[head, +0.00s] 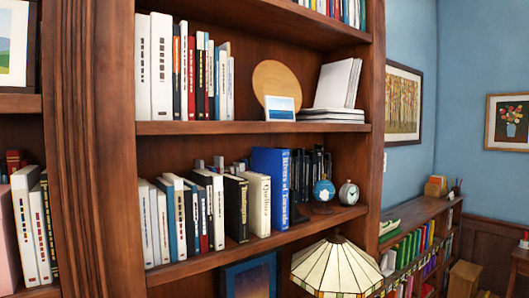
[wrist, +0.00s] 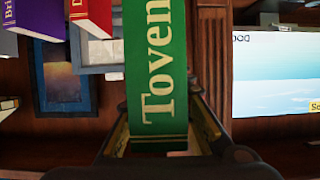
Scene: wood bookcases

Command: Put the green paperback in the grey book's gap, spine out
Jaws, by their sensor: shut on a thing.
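The green paperback (wrist: 157,70) stands in my gripper (wrist: 162,128) in the wrist view. Its green face or spine shows large pale letters reading "Toven", running sideways, and its upper part runs out of the frame. The fingers lie on either side of its lower end and are shut on it. Neither my gripper nor this book can be picked out in the head view. I cannot pick out a grey book or its gap for certain. A middle shelf (head: 240,252) holds an upright row of mostly white, black and blue books.
A blue book (head: 270,188), a globe (head: 323,190) and a clock (head: 348,193) stand on the middle shelf. A lampshade (head: 335,268) is in front below.

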